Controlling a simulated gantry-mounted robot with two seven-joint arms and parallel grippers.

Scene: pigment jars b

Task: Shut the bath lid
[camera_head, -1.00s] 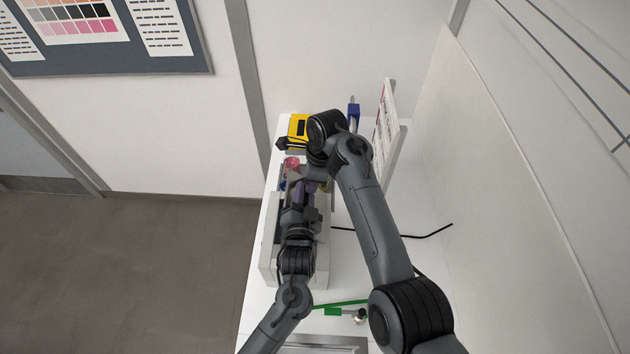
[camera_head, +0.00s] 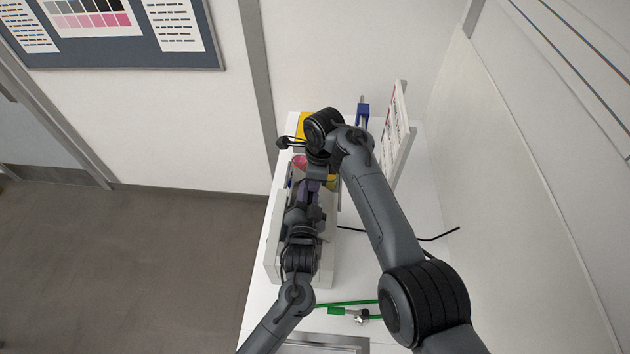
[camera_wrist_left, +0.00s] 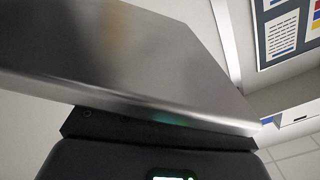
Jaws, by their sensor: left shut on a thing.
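The bath (camera_head: 272,265), a pale box, stands on the white bench in the head view, largely covered by my arms. My left gripper (camera_head: 309,187) is over the far part of the box, its fingertips partly hidden. In the left wrist view a flat metallic panel (camera_wrist_left: 130,60), which looks like the bath lid, fills much of the picture, tilted and very close to my dark gripper body. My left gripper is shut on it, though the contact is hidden. My right arm reaches over from the right; its fingers are not clear behind its own wrist.
A yellow object (camera_head: 303,124), a pink-topped jar (camera_head: 299,161) and a blue item (camera_head: 362,112) stand towards the back. A white board (camera_head: 393,125) leans at the right. Green items (camera_head: 336,311) and a metal tray (camera_head: 325,347) lie in front. A black cable crosses clear bench at right.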

